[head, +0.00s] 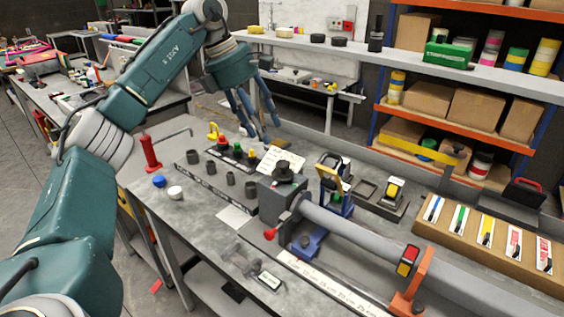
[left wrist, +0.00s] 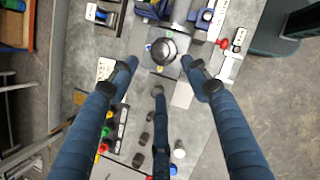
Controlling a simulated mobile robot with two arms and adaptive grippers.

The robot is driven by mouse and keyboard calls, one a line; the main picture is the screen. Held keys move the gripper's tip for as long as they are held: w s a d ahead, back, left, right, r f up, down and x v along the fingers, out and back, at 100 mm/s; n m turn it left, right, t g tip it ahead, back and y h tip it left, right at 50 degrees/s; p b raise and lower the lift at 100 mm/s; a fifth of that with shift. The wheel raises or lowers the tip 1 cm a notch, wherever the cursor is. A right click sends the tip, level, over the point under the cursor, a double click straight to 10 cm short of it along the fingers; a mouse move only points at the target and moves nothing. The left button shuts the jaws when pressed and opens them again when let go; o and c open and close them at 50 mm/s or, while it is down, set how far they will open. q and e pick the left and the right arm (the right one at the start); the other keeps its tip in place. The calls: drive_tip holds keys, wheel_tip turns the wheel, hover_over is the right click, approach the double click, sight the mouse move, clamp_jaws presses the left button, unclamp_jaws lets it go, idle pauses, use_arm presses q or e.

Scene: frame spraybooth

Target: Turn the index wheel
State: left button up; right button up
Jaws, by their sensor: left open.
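A dark round wheel (head: 284,171), which looks like the index wheel, sits on top of a grey box (head: 283,198) at the left end of a long grey tube. It also shows in the left wrist view as a dark disc (left wrist: 163,50) just beyond the fingertips. My left gripper (head: 262,130) hangs above the bench, up and to the left of the wheel in the head view. Its blue fingers (left wrist: 160,75) are spread open, with nothing between them, and do not touch the wheel. My right gripper is not in view.
A red-handled tool (head: 150,152) stands near the bench's left edge. The long tube (head: 370,240) runs right. A sample board (head: 485,245) lies at right.

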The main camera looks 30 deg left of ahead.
sight(282, 163)
use_arm(q)
drive_tip(key=p+x, duration=0.1)
drive_tip(key=x, duration=0.9)
drive_tip(key=shift+d, duration=0.2)
drive_tip(key=shift+c, duration=0.5)
drive_tip(key=c, duration=1)
drive_tip(key=shift+c, duration=0.3)
drive_tip(key=shift+n, duration=0.3)
